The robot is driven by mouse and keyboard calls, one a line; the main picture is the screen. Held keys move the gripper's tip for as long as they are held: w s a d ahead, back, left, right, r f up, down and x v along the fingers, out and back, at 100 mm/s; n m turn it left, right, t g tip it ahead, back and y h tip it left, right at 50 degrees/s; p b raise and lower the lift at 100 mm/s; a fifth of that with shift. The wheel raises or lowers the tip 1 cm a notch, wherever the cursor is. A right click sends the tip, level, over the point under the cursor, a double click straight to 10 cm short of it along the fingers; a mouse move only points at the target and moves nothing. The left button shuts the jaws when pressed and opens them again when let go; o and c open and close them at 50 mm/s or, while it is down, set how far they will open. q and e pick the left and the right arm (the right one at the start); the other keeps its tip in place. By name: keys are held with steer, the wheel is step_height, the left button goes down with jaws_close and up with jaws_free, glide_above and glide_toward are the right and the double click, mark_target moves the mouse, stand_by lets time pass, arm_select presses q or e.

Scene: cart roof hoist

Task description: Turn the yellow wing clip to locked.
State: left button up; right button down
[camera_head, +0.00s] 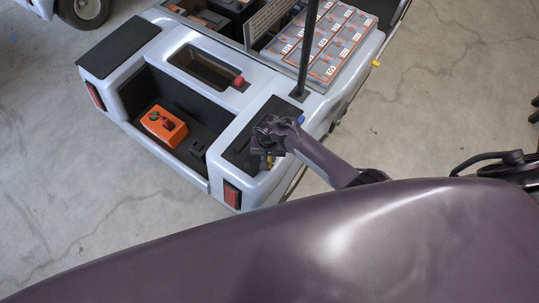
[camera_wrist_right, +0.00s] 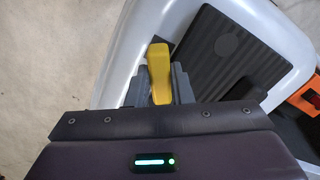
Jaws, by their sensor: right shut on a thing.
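The yellow wing clip (camera_wrist_right: 159,68) stands between the two dark fingers of my right gripper (camera_wrist_right: 159,82) in the right wrist view, at the pale cart's rounded rim. The fingers are shut on it, and its rounded top sticks out past their tips. In the head view my right gripper (camera_head: 267,157) is over the cart's near right corner, and only a speck of yellow shows there. The clip's base and any lock marking are hidden. My left gripper is not in view.
The cart (camera_head: 222,125) has an open rear bay with an orange box (camera_head: 164,125) inside. A dark upright post (camera_head: 306,50) rises close beyond my right gripper. Orange-and-grey batteries (camera_head: 325,45) fill the bay behind it. Another yellow piece (camera_head: 376,63) shows on the cart's right side. Concrete floor at right is clear.

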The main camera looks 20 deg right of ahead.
steer(key=n, duration=0.5)
steer(key=shift+a+n+p, duration=0.25)
steer(key=shift+n+p, duration=0.05)
steer(key=n, duration=0.5)
steer(key=shift+s+a+n, duration=0.15)
steer(key=shift+a+n, duration=0.15)
steer(key=shift+n, duration=0.1)
steer(key=c, duration=1.3)
jaws_free()
steer(key=shift+r, duration=0.1)
step_height(320, 180, up, 8)
steer(key=shift+f+p, duration=0.2)
steer(key=shift+p, duration=0.8)
